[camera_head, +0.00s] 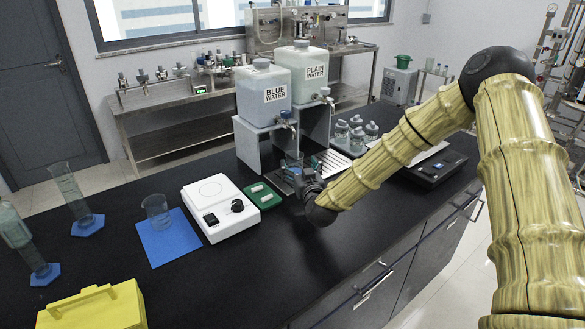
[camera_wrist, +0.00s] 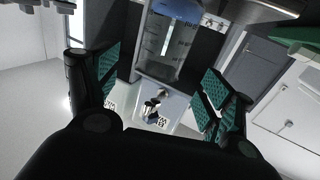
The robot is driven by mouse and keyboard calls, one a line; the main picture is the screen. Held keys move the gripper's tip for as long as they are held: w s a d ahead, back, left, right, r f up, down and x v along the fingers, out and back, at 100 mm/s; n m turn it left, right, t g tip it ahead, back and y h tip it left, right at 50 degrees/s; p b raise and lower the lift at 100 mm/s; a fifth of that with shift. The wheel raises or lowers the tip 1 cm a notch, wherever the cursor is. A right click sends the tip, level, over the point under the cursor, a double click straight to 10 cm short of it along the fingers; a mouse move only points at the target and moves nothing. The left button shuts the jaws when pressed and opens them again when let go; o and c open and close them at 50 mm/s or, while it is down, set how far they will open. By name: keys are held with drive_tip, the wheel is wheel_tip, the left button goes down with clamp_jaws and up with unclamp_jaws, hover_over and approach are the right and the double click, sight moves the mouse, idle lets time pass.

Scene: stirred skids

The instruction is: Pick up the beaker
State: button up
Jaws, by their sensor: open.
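A clear glass beaker (camera_head: 292,160) stands below the tap of the blue water tank, partly hidden behind my gripper (camera_head: 304,184). How deep the beaker lies between the pads I cannot tell. Another clear, empty-looking beaker (camera_head: 156,208) stands on a blue mat (camera_head: 172,243) at the left.
The blue water tank (camera_head: 263,93) and plain water tank (camera_head: 303,72) stand behind my gripper. A white hotplate (camera_head: 218,208) and green tray (camera_head: 263,196) are to its left. Several glass bottles (camera_head: 342,130) stand to the right.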

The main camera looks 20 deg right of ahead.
drive_tip(key=w+p, duration=0.1)
drive_tip(key=w, duration=0.4)
drive_tip(key=shift+w+d+p, duration=0.15)
drive_tip(key=shift+w+p, duration=0.15)
drive_tip(key=shift+w, duration=0.05)
drive_tip(key=c, duration=1.3)
drive_tip(key=shift+r, duration=0.1)
